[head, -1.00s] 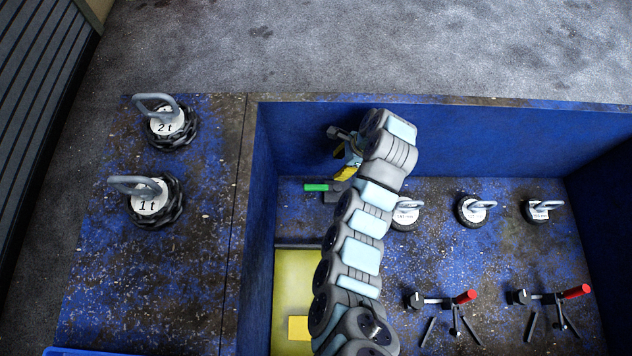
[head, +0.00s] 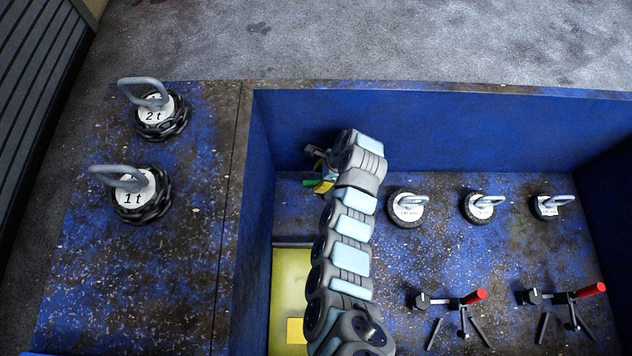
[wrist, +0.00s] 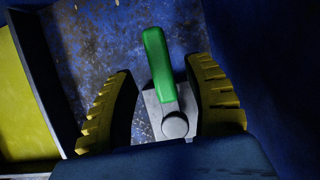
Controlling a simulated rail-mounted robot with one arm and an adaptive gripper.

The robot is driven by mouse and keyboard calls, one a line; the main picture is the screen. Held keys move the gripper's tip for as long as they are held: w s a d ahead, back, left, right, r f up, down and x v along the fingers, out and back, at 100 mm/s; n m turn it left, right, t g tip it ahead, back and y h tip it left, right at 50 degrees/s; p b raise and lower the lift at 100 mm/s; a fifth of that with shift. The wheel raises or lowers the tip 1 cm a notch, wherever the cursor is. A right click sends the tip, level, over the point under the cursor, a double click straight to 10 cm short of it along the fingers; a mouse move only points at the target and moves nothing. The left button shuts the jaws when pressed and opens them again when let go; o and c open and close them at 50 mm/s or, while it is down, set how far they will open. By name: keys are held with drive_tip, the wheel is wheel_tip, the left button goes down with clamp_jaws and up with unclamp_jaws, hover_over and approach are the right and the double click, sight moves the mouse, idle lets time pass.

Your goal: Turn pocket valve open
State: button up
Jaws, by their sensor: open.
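The pocket valve shows in the wrist view as a green lever handle (wrist: 158,62) on a grey body with a round pivot (wrist: 175,125). My gripper (wrist: 162,82) is open, its two yellow ribbed fingers on either side of the valve. The green handle lies between the fingers and reaches out past their tips; I see a gap on both sides. In the head view, my gripper (head: 322,185) is inside the blue pit near its back left corner, and only a small green bit of the handle (head: 309,182) shows. My arm and gripper hide the rest of the valve there.
Chained weights marked 2 t (head: 160,117) and 1 t (head: 142,198) stand on the left ledge. Several smaller round weights (head: 408,210) and two red-handled stands (head: 458,300) are on the pit floor at right. The blue back wall (head: 450,135) is close to my gripper.

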drive_tip(key=shift+x, duration=1.35)
drive_tip(key=shift+d, duration=0.1)
clamp_jaws()
